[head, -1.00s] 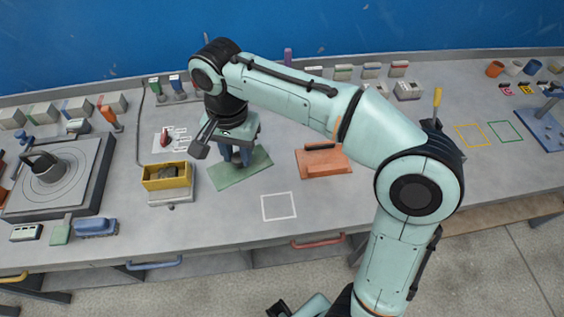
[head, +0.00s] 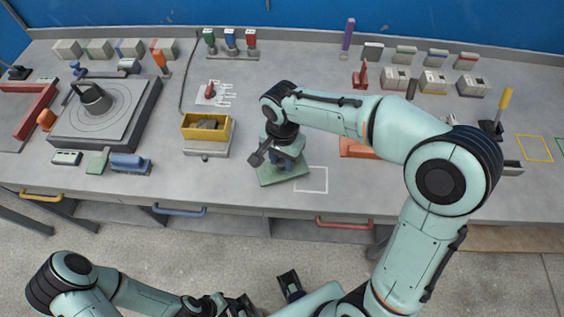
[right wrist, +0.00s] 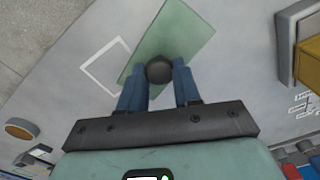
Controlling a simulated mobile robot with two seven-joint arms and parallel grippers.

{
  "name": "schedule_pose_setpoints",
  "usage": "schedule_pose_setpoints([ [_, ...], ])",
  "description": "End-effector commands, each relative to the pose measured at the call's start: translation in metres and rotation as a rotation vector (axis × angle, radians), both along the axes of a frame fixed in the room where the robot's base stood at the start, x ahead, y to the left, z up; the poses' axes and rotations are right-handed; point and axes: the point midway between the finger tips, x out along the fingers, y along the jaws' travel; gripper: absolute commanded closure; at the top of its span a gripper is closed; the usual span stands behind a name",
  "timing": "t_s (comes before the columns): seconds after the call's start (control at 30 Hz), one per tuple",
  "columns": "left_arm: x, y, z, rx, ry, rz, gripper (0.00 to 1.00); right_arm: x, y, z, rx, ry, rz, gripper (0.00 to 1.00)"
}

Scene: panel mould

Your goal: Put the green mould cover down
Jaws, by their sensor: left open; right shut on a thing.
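The green mould cover (head: 270,178) is a flat green plate with a dark round knob (right wrist: 159,69). My right gripper (head: 291,164) is shut on the knob, its blue fingers on both sides of it in the right wrist view. The cover (right wrist: 176,35) is beside a white square outline (head: 318,190) on the bench and overlaps its edge in the right wrist view. I cannot tell whether the cover touches the bench. My left gripper (head: 266,298) is open and empty at the bottom of the head view, in front of the bench.
A yellow bin (head: 206,127) with dark contents stands left of the cover. An orange plate (head: 356,150) is partly hidden behind my right arm. A turntable-like machine (head: 97,105) is at the left. Several small blocks line the back. Bare bench lies around the outline.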

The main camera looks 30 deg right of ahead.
Motion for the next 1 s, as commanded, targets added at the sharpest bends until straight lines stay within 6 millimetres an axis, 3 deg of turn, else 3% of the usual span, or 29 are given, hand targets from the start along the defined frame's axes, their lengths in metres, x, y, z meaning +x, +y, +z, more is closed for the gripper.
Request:
schedule_pose_setpoints([
  [0.13, -0.001, 0.000, -0.003, 0.000, 0.001, 0.000, 0.57, -0.001, 0.000, -0.020, 0.000, 0.003, -0.001, 0.98],
  [0.57, -0.003, 0.000, -0.007, 0.000, 0.003, 0.000, 0.57, 0.000, 0.000, -0.026, 0.001, 0.001, 0.000, 0.98],
  [0.6, -0.002, 0.000, -0.006, 0.000, 0.002, 0.000, 0.57, 0.000, 0.000, -0.026, 0.001, 0.001, 0.000, 0.58],
  [0.67, -0.002, 0.000, -0.006, 0.000, 0.002, 0.000, 0.57, 0.000, 0.000, -0.025, 0.001, 0.001, 0.000, 0.42],
  [1.0, -0.001, 0.000, -0.003, 0.000, 0.001, 0.001, 0.57, 0.000, 0.000, -0.022, 0.001, 0.001, 0.000, 0.42],
])
